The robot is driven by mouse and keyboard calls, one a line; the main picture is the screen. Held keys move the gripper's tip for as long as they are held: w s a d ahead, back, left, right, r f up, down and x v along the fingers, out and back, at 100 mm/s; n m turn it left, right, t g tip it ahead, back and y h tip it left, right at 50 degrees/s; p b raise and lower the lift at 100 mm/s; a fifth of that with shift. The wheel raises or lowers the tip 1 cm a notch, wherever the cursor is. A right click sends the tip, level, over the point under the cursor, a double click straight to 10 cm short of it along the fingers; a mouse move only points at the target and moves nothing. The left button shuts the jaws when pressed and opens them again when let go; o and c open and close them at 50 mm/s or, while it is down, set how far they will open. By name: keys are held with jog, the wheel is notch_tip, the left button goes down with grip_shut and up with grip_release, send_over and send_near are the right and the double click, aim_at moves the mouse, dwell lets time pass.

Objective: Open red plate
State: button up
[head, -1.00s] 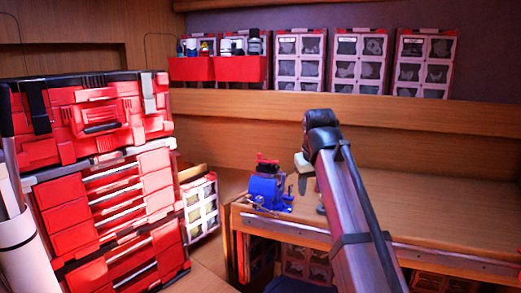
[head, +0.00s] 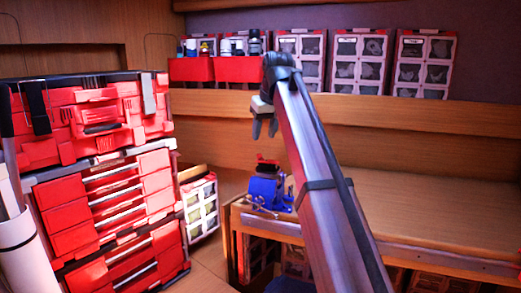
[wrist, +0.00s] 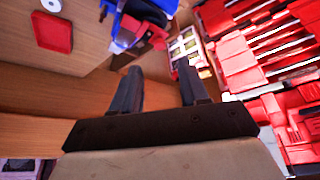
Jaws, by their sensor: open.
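My gripper (head: 264,128) is open and empty, with its fingers pointing down in the air above and behind the blue vise in the head view. In the wrist view the two dark fingers of my gripper (wrist: 158,75) are spread apart with nothing between them. A flat red plate-like piece (wrist: 52,32) with rounded corners lies on the wooden bench at the top left of the wrist view. I cannot make it out in the head view. A blue vise (head: 266,191) with a red and black top stands on the bench's left end; it also shows in the wrist view (wrist: 131,27).
A stack of red toolboxes with drawers (head: 105,200) fills the left. Red bins (head: 240,69) and clear-fronted organizer cases (head: 425,65) stand on the back shelf (head: 400,112). Another organizer (head: 200,208) stands left of the bench. The bench top (head: 440,205) at right is largely clear.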

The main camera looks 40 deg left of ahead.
aim_at(261, 157)
jog(key=shift+x, duration=3.6)
jog(key=shift+r, duration=0.1)
grip_shut()
